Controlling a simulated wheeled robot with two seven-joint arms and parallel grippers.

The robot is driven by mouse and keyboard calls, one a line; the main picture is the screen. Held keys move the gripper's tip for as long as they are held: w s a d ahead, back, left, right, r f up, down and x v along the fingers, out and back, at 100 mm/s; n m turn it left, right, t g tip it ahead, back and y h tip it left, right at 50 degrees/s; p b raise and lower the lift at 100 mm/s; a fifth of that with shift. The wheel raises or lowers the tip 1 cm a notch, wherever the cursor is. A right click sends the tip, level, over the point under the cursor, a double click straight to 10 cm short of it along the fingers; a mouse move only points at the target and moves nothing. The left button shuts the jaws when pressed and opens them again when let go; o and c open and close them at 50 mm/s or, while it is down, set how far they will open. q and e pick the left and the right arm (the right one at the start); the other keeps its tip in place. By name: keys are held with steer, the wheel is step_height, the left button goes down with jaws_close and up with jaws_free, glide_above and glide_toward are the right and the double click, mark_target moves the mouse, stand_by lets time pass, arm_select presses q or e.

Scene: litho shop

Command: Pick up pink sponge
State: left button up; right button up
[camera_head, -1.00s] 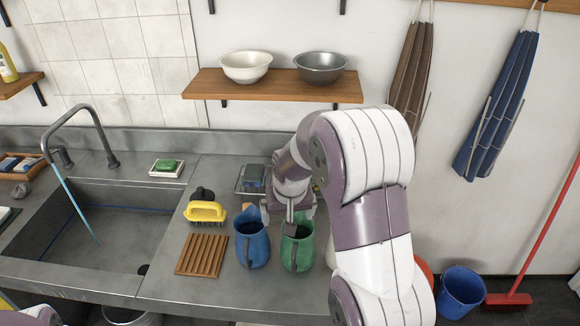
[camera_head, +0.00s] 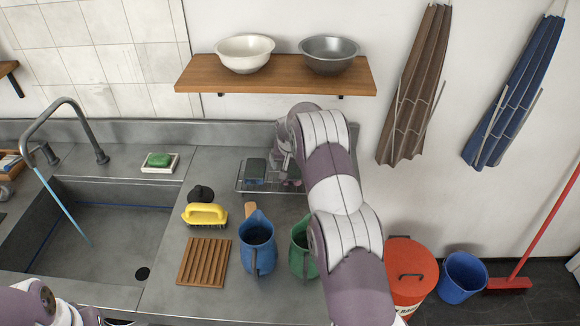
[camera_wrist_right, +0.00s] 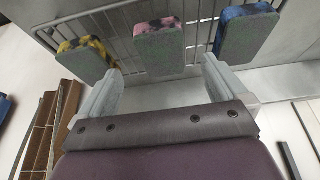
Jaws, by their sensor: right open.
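In the right wrist view, the pink sponge (camera_wrist_right: 167,55) sits in the middle of a wire rack (camera_wrist_right: 122,25). It has a grey-green face and a mottled pink edge. A yellow-and-black sponge (camera_wrist_right: 85,57) and a blue sponge (camera_wrist_right: 245,38) sit on either side of it. My right gripper (camera_wrist_right: 158,68) is open, with a finger on each side of the pink sponge in the picture. I cannot tell whether they touch it. My left gripper is out of view.
A blue jug (camera_head: 258,252) and a green jug (camera_head: 299,247) stand in front of the rack. A yellow brush (camera_head: 204,213) and a slatted wooden board (camera_head: 204,262) lie left of them. The sink (camera_head: 110,225) is further left. A shelf (camera_head: 290,86) with two bowls hangs above.

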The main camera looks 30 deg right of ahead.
mark_target(292, 170)
steer(key=p+x, duration=0.1)
steer(key=x, duration=0.2)
steer(key=w+p+x, duration=0.1)
steer(key=x, duration=0.2)
steer(key=shift+w+d+f, duration=0.1)
steer(key=shift+d, duration=0.15)
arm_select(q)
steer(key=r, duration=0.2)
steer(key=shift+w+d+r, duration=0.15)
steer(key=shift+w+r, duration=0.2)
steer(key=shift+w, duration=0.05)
arm_select(e)
steer(key=shift+f, duration=0.35)
steer(key=shift+w, duration=0.1)
steer(key=c, duration=1.1)
